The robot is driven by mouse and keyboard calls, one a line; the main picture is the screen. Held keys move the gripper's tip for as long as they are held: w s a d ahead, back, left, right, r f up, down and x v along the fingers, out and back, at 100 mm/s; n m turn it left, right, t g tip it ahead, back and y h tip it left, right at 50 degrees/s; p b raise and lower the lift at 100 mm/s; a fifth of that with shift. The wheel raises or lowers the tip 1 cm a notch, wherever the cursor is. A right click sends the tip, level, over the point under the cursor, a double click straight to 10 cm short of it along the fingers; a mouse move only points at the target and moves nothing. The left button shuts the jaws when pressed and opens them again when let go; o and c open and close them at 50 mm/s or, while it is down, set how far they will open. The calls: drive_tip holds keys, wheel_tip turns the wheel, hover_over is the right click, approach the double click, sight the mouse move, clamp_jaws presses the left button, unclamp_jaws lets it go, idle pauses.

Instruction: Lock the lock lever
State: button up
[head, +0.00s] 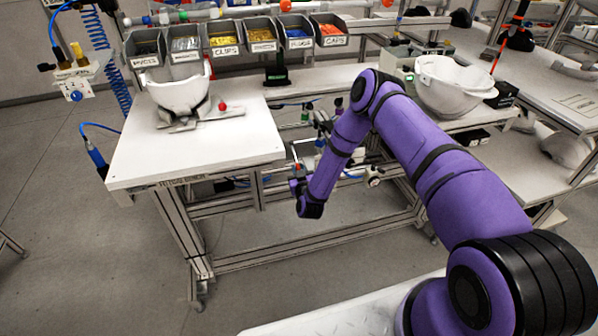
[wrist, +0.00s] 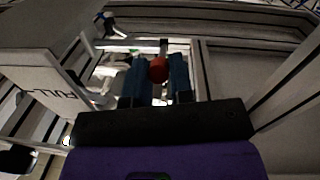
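A red ball knob (wrist: 158,69) on a thin metal rod shows between my fingers in the wrist view. I take it for the end of the lock lever. In the head view a small red spot (head: 297,167) shows beside my gripper (head: 298,184), just off the table's right side and below its top. My gripper (wrist: 160,75) has two blue fingers, one on each side of the knob. Most of the lever's mount is hidden or too small to make out.
A white helmet shell (head: 181,94) sits in a fixture with another red knob (head: 222,106) on the white-topped table (head: 150,160). Labelled part bins (head: 224,52) stand behind it. Another shell (head: 452,84) is on the right bench. Table frame bars are close to my gripper.

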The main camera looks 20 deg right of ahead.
clamp_jaws()
drive_tip(key=shift+s+r+g, duration=0.15)
drive_tip(key=shift+r+g, duration=0.5)
drive_tip(key=shift+r, duration=0.1)
drive_tip(key=shift+s+r+g, duration=0.15)
drive_tip(key=shift+r+g, duration=0.5)
drive_tip(key=shift+r, duration=0.05)
drive_tip(key=shift+r+g, duration=1.1)
drive_tip(key=o, duration=0.7)
unclamp_jaws()
drive_tip(key=shift+s, duration=0.1)
drive_tip(key=v, duration=1)
drive_tip(key=shift+s+r, duration=0.2)
drive_tip(key=shift+s, duration=0.15)
